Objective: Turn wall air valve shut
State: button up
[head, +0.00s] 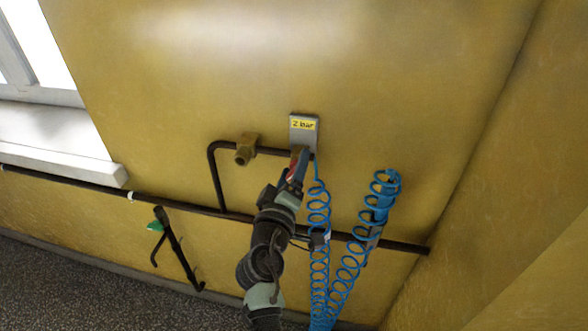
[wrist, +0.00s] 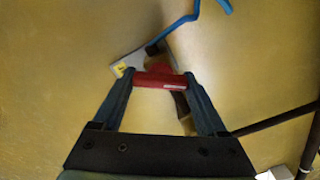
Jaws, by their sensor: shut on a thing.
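The wall air valve's red lever handle (wrist: 160,80) sits between the two fingers of my gripper (wrist: 159,78) in the wrist view. My gripper is shut on this handle. In the head view my gripper (head: 298,168) reaches up to the valve just below a grey plate (head: 303,136) with a yellow "2 bar" label (head: 303,124). The plate also shows behind the handle in the wrist view (wrist: 126,63). In the head view my gripper and arm hide most of the valve, and only a little red shows. The lever's exact angle to the pipe is hard to tell.
A dark pipe (head: 216,178) rises from the long wall pipe (head: 80,184) and runs past a brass fitting (head: 245,149) to the valve. Blue coiled hoses (head: 352,262) hang close on the right. A black pipe-like object (head: 176,245) with a green part stands lower left.

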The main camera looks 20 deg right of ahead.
jog(key=n, duration=0.6)
jog(key=shift+f+n+p, duration=0.1)
jog(key=shift+n+p, duration=0.2)
jog(key=shift+p, duration=0.1)
dwell(0.4)
jog(key=o, duration=1.3)
jog(key=v, duration=1.3)
jog(key=shift+b, duration=0.4)
